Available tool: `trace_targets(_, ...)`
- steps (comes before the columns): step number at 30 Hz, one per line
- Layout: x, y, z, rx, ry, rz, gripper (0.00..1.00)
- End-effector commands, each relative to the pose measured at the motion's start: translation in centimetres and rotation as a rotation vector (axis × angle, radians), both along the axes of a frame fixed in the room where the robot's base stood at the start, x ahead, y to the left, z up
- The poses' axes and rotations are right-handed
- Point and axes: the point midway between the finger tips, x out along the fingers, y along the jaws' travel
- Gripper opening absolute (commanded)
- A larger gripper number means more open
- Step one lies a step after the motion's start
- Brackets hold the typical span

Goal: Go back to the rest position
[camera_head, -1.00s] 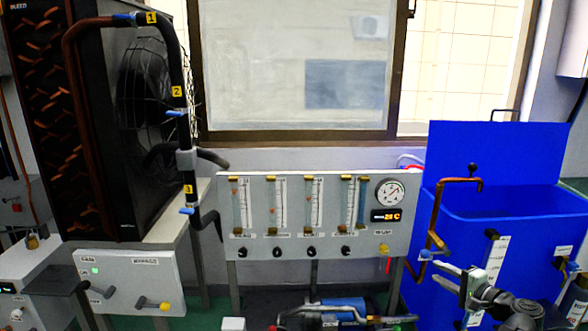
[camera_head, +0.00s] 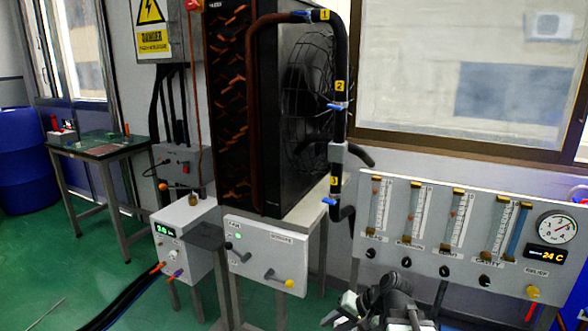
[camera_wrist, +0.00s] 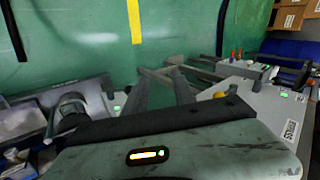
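My gripper (camera_head: 342,311) shows at the bottom of the head view, right of centre, in front of the lower cabinet area and below the flow meter panel. My dark arm is folded beside it. Its fingers look apart, with nothing seen between them. The wrist view shows two dark finger-like bars (camera_wrist: 162,82) spread in a V over the green floor, with no object held. The lowest part of my arm is cut off by the head view's edge.
A control box with a switch panel (camera_head: 265,258) stands left of my gripper, below the black fan radiator (camera_head: 290,110). The flow meter panel (camera_head: 425,262) is close on the right. A table (camera_head: 95,150) and blue barrel (camera_head: 25,165) stand far left. Green floor (camera_head: 60,260) is open at left.

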Motion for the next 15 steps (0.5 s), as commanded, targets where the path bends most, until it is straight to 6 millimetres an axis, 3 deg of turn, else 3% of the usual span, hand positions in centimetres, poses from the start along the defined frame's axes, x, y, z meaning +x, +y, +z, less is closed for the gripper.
trace_targets(1, -0.9, 1.8, -0.8, -0.057, 0.017, 0.059, 0.32)
trace_targets(3, -2.1, 3.4, -2.0, -0.154, 0.042, 0.134, 0.32)
trace_targets(5, -3.3, 3.8, -3.1, -0.257, 0.067, 0.196, 0.32)
trace_targets(7, -4.3, 2.3, -4.0, -0.375, 0.098, 0.233, 0.32)
trace_targets(11, -5.9, -3.1, -4.8, -0.587, 0.173, 0.254, 0.32)
trace_targets(12, -6.5, -4.6, -4.5, -0.635, 0.205, 0.271, 0.32)
trace_targets(13, -6.4, -4.4, -2.5, -0.625, 0.199, 0.268, 0.32)
trace_targets(15, -6.3, -4.4, -0.4, -0.622, 0.197, 0.266, 0.32)
